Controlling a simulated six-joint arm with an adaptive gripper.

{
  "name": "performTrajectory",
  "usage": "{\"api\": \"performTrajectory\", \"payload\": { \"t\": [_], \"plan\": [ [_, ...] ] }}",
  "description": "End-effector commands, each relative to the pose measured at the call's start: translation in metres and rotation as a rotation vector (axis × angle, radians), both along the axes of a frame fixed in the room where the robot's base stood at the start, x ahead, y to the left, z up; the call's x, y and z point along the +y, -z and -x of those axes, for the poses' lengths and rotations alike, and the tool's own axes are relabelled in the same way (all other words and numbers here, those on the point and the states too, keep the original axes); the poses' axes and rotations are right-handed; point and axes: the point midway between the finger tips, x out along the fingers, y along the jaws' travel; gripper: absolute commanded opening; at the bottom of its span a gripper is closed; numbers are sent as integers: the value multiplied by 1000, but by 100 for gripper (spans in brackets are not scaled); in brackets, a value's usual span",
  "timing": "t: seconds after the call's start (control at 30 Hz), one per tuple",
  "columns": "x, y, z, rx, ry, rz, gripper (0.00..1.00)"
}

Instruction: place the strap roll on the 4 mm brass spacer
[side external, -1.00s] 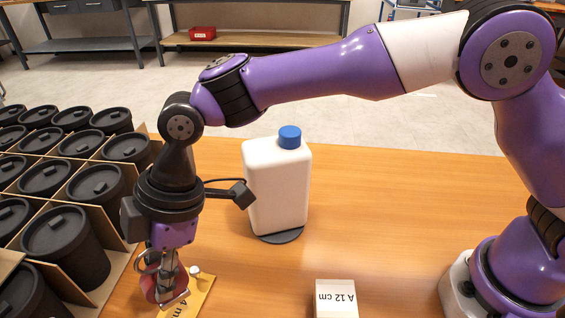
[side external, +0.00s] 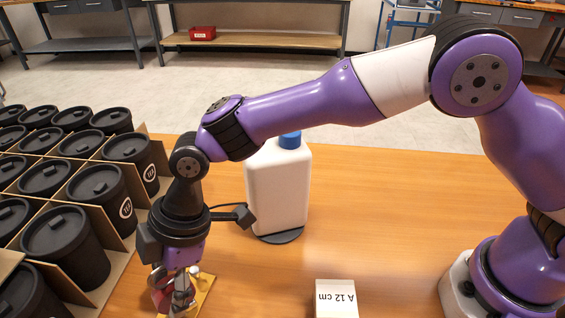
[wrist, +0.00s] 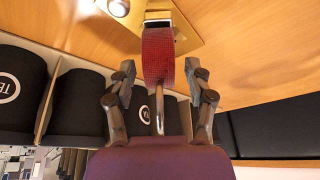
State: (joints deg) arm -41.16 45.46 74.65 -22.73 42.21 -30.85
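The strap roll (wrist: 158,55) is dark red and stands edge-on between the fingers in the wrist view. In the side view the strap roll (side external: 158,290) is partly hidden behind the fingers. The brass spacer (side external: 206,284) is a flat gold plate with a small pale knob, under and beside the roll; the brass spacer (wrist: 190,32) also shows behind the roll in the wrist view. My gripper (wrist: 159,72) is open around the roll, with narrow gaps seen on both sides. The side view shows my gripper (side external: 178,300) low over the plate. The roll's contact with the plate is hidden.
A crate with cardboard dividers (side external: 122,268) holding several black lidded cups stands close at left. A white bottle with a blue cap (side external: 278,185) stands behind and right.

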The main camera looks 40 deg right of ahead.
Motion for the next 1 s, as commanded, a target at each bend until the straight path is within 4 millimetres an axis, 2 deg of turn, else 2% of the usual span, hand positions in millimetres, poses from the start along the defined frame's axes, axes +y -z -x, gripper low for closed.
{"api": "performTrajectory", "payload": {
  "t": [0.27,0.37,0.7,0.93,1.0],
  "plan": [
    [0,-5,0,-1,0,-2,60],
    [-5,-19,-1,-2,1,-3,60],
    [-35,-89,-1,-5,1,-3,60],
    [-48,-115,-1,-2,14,-3,60],
    [-60,-123,-4,-5,65,-3,60]
  ]
}}
